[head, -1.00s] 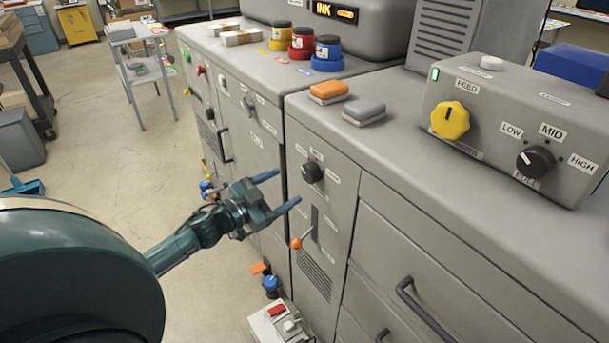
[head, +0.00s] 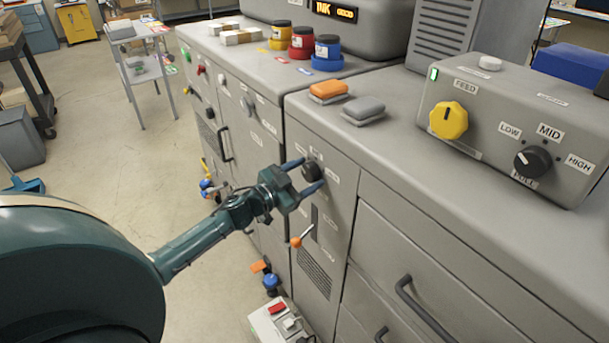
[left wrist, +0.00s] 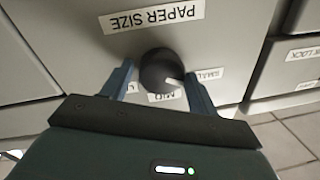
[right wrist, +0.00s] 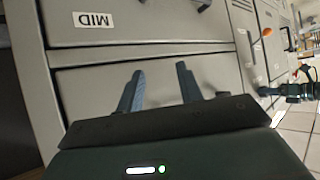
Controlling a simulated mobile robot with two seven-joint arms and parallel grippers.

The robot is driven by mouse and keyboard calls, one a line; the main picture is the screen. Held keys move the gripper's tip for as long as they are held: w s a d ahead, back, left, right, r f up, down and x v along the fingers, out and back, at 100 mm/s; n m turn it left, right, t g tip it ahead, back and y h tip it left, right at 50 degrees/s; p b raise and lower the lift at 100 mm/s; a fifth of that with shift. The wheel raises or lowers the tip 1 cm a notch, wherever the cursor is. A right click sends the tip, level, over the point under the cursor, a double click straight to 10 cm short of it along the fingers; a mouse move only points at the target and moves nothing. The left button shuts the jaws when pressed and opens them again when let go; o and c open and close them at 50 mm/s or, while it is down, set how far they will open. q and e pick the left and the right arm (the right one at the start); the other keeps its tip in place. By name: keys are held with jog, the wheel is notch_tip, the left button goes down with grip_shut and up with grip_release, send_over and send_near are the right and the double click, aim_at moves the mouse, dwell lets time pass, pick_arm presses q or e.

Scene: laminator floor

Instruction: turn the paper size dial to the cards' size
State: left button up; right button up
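The paper size dial (head: 311,171) is a round black knob on the upright grey front panel. In the left wrist view the dial (left wrist: 158,70) has a white mark pointing to the lower right, between the MID label (left wrist: 163,97) and the partly covered SMALL label (left wrist: 210,74). The PAPER SIZE label (left wrist: 152,17) appears upside down. My left gripper (head: 304,174) is open, with one finger on each side of the dial and visible gaps beside it. Another label is mostly hidden by a finger. My right gripper (right wrist: 158,90) is open and empty, facing a drawer front.
An orange-knobbed lever (head: 296,241) sits below the dial. Drawers with dark handles (head: 424,312) are to the right. Above, the counter holds an orange block (head: 328,90), a grey block (head: 363,108) and a control box with a yellow FEED knob (head: 448,120).

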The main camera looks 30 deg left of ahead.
pick_arm(q)
jog(key=c, duration=0.7)
